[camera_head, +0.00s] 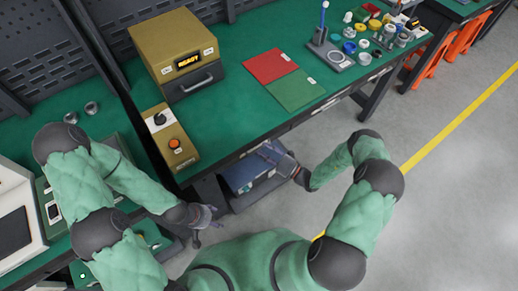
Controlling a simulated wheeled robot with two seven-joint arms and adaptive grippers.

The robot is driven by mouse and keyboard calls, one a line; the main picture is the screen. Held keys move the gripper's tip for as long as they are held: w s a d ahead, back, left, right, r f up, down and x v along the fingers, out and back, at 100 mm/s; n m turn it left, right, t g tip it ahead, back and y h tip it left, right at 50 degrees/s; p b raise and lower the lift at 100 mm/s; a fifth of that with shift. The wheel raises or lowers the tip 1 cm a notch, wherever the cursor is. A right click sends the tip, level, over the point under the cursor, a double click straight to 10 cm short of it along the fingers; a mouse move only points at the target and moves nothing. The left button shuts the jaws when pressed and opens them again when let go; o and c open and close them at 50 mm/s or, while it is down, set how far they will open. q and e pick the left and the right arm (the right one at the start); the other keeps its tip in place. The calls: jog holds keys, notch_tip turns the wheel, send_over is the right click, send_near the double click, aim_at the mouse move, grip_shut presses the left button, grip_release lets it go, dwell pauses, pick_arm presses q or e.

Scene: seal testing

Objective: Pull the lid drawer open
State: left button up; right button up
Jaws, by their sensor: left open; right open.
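The green-topped workbench has a dark front edge (325,108) with small pale labels, which looks like drawer fronts. I cannot read which label marks the lid drawer, and no front visibly stands out from the bench. My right gripper (272,154) is open close to the bench front, above a blue box; I cannot tell whether it touches a handle. My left gripper (208,217) is open and empty, low in front of the bench corner, apart from the drawer fronts.
A gold machine (176,50) reading READY has a grey handle on its front. A gold control box (168,139) stands at the bench's near left. Red (270,65) and green (295,90) mats lie mid-bench. The blue box (250,172) sits below.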

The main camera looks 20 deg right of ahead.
jog(key=shift+x, duration=1.3)
jog(key=shift+c, duration=0.3)
grip_shut()
